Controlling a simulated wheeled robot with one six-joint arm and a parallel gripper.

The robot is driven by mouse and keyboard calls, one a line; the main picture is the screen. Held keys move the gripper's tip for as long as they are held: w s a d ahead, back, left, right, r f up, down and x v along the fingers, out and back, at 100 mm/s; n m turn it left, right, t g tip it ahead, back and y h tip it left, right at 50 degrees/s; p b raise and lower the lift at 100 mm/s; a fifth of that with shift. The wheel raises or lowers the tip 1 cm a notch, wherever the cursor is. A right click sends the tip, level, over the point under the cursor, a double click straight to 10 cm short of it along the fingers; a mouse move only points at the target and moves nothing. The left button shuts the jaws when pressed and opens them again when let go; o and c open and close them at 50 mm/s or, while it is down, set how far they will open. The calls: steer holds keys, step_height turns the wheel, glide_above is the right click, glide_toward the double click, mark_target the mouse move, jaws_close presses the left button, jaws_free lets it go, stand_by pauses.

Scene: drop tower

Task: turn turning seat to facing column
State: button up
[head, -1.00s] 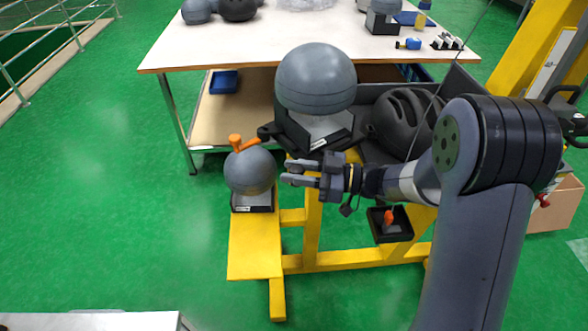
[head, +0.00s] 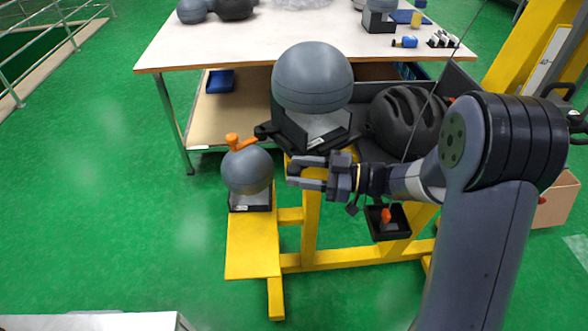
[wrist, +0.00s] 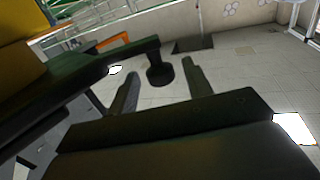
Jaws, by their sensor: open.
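The turning seat (head: 335,139) looks like the black and grey mount under a large grey headform (head: 312,78), beside the yellow frame. A short black lever (head: 265,132) sticks out on its left. My gripper (head: 294,176) is open and empty, its fingers pointing left, below the lever and right of a smaller grey ball (head: 246,172). In the wrist view, a dark bar (wrist: 120,55) ends in a round black knob (wrist: 160,76), seen beyond and between my open fingers (wrist: 160,92). Contact does not show. The yellow column (head: 535,50) stands at the right.
A black helmet (head: 405,118) lies right of the seat. A small black tray (head: 388,222) is below. A white table (head: 230,40) stands behind. Green floor is clear at left.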

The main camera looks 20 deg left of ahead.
steer(key=d, duration=0.8)
steer(key=shift+w+d, duration=0.35)
steer(key=shift+w, duration=0.1)
